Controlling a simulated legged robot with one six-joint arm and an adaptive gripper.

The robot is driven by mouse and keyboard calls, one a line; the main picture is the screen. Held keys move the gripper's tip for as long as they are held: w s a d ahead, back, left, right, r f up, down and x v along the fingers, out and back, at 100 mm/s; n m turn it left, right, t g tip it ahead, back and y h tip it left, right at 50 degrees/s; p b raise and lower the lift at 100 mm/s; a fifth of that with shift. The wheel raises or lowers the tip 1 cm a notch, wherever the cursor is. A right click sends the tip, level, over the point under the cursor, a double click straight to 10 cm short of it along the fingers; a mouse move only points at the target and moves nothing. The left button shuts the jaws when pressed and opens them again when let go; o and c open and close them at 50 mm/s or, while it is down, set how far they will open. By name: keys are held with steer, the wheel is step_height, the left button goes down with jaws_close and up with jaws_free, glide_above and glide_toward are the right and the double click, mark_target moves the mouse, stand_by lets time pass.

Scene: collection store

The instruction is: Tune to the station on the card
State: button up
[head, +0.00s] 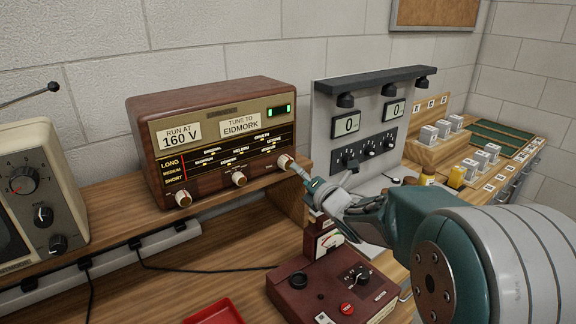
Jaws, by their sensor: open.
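The brown wooden radio (215,140) stands on the shelf at centre left. One card (241,125) on its front reads "TUNE TO EIDMORK", another card (179,135) reads "RUN AT 160 V". The lit dial (225,157) lists stations in rows marked LONG, MEDIUM and SHORT; the names are too small to read surely. A red pointer stands near the dial's left end. Knobs are at the left (183,198), middle (239,179) and right (285,162). My gripper (300,172) is open, its tips at or just beside the right knob; contact is unclear.
A maroon meter box (328,285) with a dial and red button stands below my arm. A red tray (215,313) lies at the front. A grey panel (350,140) with two displays reading 0 is right of the radio. A beige instrument (38,190) stands left.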

mark_target(288, 165)
steer(key=x, duration=0.6)
steer(key=shift+w+a, duration=0.15)
steer(key=shift+a, duration=0.05)
steer(key=c, duration=1.2)
